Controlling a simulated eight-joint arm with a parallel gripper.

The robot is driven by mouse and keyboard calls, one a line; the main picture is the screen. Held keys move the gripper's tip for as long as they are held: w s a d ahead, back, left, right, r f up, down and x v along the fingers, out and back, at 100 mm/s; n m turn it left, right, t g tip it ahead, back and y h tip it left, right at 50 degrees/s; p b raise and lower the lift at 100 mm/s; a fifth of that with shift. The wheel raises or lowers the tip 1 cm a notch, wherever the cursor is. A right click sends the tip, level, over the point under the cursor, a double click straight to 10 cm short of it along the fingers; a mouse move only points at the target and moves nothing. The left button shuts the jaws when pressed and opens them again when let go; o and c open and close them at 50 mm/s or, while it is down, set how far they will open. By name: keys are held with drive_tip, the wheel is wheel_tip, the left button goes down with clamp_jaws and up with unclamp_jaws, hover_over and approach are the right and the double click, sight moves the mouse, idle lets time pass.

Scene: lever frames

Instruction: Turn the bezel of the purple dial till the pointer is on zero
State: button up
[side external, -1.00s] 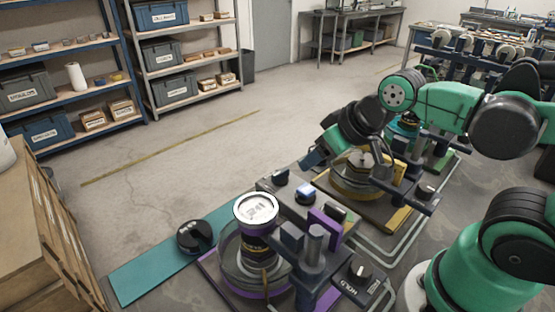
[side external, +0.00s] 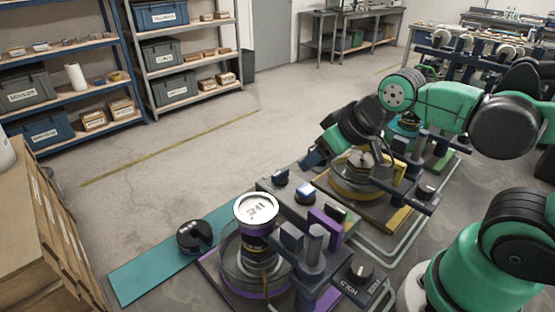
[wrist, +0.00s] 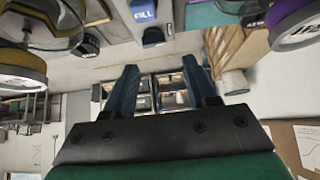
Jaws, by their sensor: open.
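The purple dial unit (side external: 238,288) stands in the front middle of the side view, on a purple-edged base. A dark can-like part with a white round top (side external: 256,208) rises from its clear ring. A pointer and a zero mark are too small to make out. A purple-rimmed round part with a pale face (wrist: 296,30) shows at the upper right of the wrist view. My gripper (side external: 312,158) is apart from the purple unit, behind and to its right, close to the yellow unit. In the wrist view its two blue fingers (wrist: 164,78) are spread with nothing between them.
A yellow-ringed unit (side external: 352,192) stands beside my gripper, with a green one (side external: 405,126) behind. A dark knob (side external: 195,237) sits on a teal strip (side external: 140,272). A HOLD knob (side external: 360,272) is in front right. Upright posts crowd the purple unit's right side.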

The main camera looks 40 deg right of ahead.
sight(259, 206)
drive_tip(key=shift+o, duration=1)
drive_tip(key=o, duration=0.4)
drive_tip(key=shift+a+r+n, duration=0.15)
drive_tip(key=shift+a+n, duration=0.1)
drive_tip(key=shift+n, duration=0.05)
drive_tip(key=shift+c, duration=0.2)
drive_tip(key=a+r+n+g, duration=0.1)
drive_tip(key=a+n, duration=0.1)
drive_tip(key=a+n+g, duration=0.1)
drive_tip(key=a+n, duration=0.1)
drive_tip(key=w+a+r+n+g, duration=0.1)
drive_tip(key=a+n, duration=0.1)
drive_tip(key=n, duration=0.1)
drive_tip(key=shift+r+g+y, duration=0.3)
drive_tip(key=shift+g+y, duration=0.1)
drive_tip(key=a+n+g, duration=0.1)
drive_tip(key=n, duration=0.1)
drive_tip(key=a+r+n+g, duration=0.1)
drive_tip(key=a+n, duration=0.1)
drive_tip(key=a+r+n+g, duration=0.1)
drive_tip(key=a+n, duration=0.1)
drive_tip(key=shift+s+a+h, duration=0.2)
drive_tip(key=shift+s+h, duration=0.1)
drive_tip(key=shift+s+a+n, duration=0.1)
drive_tip(key=shift+a+n, duration=0.2)
drive_tip(key=shift+n, duration=0.3)
drive_tip(key=shift+a+f, duration=0.1)
drive_tip(key=shift+f, duration=2.65)
drive_tip(key=c, duration=1)
